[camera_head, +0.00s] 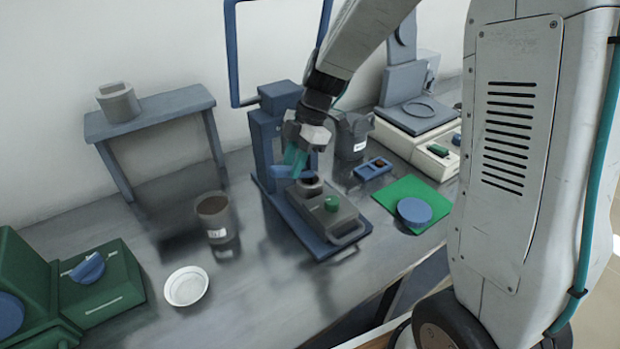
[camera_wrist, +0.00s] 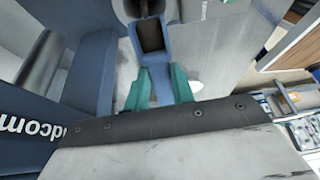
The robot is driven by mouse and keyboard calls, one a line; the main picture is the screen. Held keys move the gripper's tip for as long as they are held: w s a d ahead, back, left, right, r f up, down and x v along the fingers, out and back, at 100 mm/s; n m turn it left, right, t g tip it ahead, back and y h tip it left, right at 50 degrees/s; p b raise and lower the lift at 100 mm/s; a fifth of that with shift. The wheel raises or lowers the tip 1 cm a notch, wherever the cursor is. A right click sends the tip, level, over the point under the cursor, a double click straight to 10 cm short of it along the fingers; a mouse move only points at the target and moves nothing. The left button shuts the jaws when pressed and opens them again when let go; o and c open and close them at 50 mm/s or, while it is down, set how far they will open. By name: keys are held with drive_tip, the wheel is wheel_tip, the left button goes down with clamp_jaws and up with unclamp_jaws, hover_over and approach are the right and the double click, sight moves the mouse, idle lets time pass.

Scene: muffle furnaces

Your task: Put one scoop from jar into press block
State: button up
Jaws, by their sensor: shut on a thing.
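My gripper (camera_head: 295,160) has teal fingers shut on the blue handle of a scoop (camera_wrist: 158,80). In the wrist view, the scoop's bowl (camera_wrist: 150,35) shows a dark brown inside; whether that is powder or shade I cannot tell. In the head view, the gripper hangs over the press, just behind and above the grey press block (camera_head: 341,222). The block has a green knob and a round dark opening near the fingers. A brown open jar (camera_head: 213,232) with a white label stands to the left, apart from the gripper.
The blue press frame (camera_head: 263,150) rises behind the block. A white dish (camera_head: 186,286) and green box (camera_head: 100,283) stand at left. A labelled grey container (camera_head: 352,135), small blue tray (camera_head: 372,168), green mat (camera_head: 433,192) with blue disc (camera_head: 414,211) and a balance (camera_head: 415,112) are at right.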

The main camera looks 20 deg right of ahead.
drive_tip(key=shift+w+d+r+y, duration=0.1)
drive_tip(key=shift+d+r+y, duration=0.05)
drive_tip(key=shift+d+y, duration=0.35)
drive_tip(key=shift+r+y, duration=0.2)
drive_tip(key=shift+y, duration=0.4)
drive_tip(key=shift+d, duration=0.15)
drive_tip(key=shift+w+d+r+g+y, duration=0.15)
drive_tip(key=shift+d+g+y, duration=0.25)
drive_tip(key=shift+y, duration=0.3)
drive_tip(key=shift+d+r+y, duration=0.15)
drive_tip(key=shift+y, duration=0.25)
